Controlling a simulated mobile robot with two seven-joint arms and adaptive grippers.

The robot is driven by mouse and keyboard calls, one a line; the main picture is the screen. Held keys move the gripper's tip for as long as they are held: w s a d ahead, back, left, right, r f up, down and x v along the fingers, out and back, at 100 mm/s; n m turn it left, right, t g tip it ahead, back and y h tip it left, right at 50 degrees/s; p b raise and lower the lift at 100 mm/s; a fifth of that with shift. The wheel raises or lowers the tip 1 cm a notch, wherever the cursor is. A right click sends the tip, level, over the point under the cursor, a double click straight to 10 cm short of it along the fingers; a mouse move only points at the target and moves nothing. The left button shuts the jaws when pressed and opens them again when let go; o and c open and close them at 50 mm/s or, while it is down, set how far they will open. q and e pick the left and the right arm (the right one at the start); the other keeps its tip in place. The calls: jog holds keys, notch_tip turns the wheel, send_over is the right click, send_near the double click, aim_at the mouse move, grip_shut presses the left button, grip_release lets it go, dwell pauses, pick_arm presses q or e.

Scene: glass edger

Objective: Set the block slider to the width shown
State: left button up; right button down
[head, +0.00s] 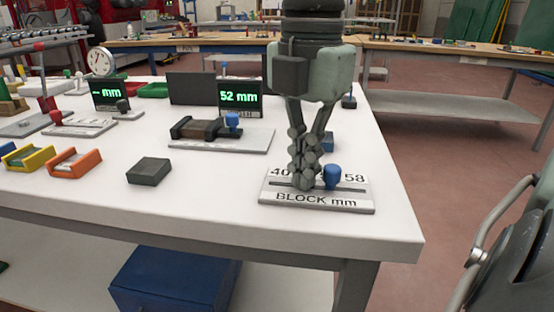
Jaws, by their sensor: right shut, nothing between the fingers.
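The block slider is a grey plate (312,201) marked "BLOCK mm" near the right front of the white table, with "40" at its left end and "58" at its right. Its blue knob (331,177) stands upright right of the slot's middle. My right gripper (304,180) points down just left of the knob, fingers closed and empty, tips low over the plate. I cannot tell whether it touches the knob. The fingers hide part of the scale. A dark display (240,98) behind reads "52 mm". My left gripper is not in view.
A fixture (220,138) with a dark block and blue knob stands behind left. A loose dark block (149,171), an orange tray (74,163) and a yellow tray (27,158) lie further left. The table's front right corner is clear.

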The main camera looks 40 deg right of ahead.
jog(key=shift+w, duration=0.1)
jog(key=shift+w+a, duration=0.35)
jog(key=shift+r+p, duration=2)
jog(key=shift+r, duration=1.55)
